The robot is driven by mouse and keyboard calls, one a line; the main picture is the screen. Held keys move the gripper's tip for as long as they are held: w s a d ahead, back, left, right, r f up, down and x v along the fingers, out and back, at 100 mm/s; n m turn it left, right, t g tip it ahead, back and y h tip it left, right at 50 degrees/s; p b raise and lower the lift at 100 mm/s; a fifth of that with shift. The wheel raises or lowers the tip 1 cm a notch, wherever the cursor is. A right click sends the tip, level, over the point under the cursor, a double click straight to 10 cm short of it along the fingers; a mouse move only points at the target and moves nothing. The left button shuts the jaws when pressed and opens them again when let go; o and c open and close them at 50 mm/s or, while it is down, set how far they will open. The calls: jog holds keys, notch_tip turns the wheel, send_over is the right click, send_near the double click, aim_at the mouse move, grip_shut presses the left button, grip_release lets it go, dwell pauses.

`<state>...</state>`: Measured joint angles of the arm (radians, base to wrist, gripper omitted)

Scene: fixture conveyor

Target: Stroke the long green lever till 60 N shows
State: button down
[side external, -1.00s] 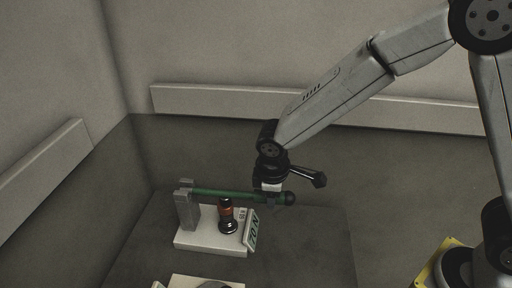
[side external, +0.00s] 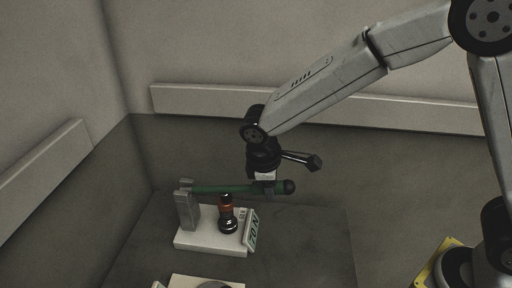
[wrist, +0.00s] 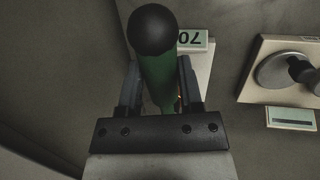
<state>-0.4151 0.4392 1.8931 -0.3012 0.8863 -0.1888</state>
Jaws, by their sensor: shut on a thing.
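The long green lever (side external: 222,189) runs from a grey post (side external: 187,210) on a white base (side external: 205,243) to a black ball end (side external: 289,187). It lies close to level, its ball end slightly raised. My gripper (side external: 264,188) is shut on the lever just inboard of the ball. In the wrist view the green lever (wrist: 159,80) passes between the fingers, and the ball covers its end. Under the lever stands a dark plunger with an orange band (side external: 227,211). The display (side external: 253,230) on the base seems to read 70 N; its digits are small and turned.
A second pale base (wrist: 268,75) with a round metal part and a small blank-looking display (wrist: 291,118) stands nearby. It is cut off at the bottom of the side view. The dark table (side external: 310,245) right of the lever fixture is clear. Walls stand behind and left.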

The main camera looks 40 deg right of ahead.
aim_at(246, 187)
jog(key=r+g, duration=0.1)
jog(key=r, duration=0.1)
jog(key=w+a+r+h, duration=0.1)
jog(key=r, duration=0.1)
jog(key=r+g+h, duration=0.1)
jog(key=r, duration=0.1)
jog(key=shift+w+a+g, duration=0.3)
jog(key=shift+w+a, duration=0.05)
jog(key=shift+w+a+r+n+g+h, duration=0.1)
jog(key=shift+w+a+r+g+h, duration=0.25)
jog(key=shift+r, duration=0.3)
jog(key=shift+w+a+r+n+g+h, duration=0.1)
jog(key=shift+w+a+r+g+h, duration=0.25)
jog(key=shift+r, duration=0.35)
jog(key=shift+w+a+r+n+g+h, duration=0.1)
jog(key=shift+w+a+r+g+h, duration=0.1)
jog(key=shift+w+a+r+h, duration=0.3)
jog(key=shift+s+d+r, duration=0.15)
jog(key=shift+r, duration=0.05)
jog(key=shift+c, duration=1.3)
grip_release()
jog(key=shift+r, duration=0.1)
